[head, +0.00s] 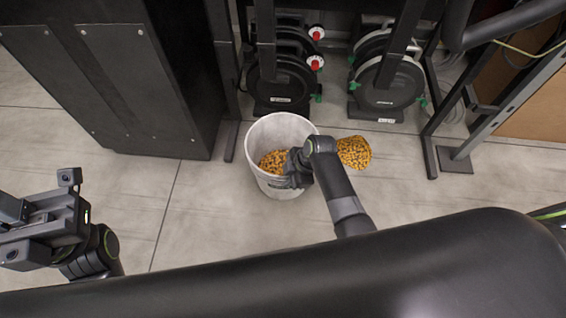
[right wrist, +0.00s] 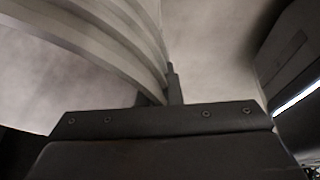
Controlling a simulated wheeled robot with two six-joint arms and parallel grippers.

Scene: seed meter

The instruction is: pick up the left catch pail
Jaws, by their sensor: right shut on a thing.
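A white pail (head: 258,177) stands on the floor below the seed meters, with yellow and dark kernels (head: 273,162) inside. It is the only pail I see. My right gripper (head: 296,166) is shut on the right side of the pail, near its rim; the arm hides the exact contact. In the right wrist view the pail's pale ribbed wall (right wrist: 100,42) fills the upper left, and it meets the right gripper's fingers (right wrist: 165,88). My left gripper (head: 38,228) is at the lower left, away from the pail; its opening is not clear.
A kernel heap (head: 354,152) lies right of the pail, partly behind my right arm. A black cabinet (head: 100,70) stands at the left. Dark round seed meters (head: 283,85) (head: 388,85) and frame legs (head: 428,150) stand behind. The floor left of the pail is clear.

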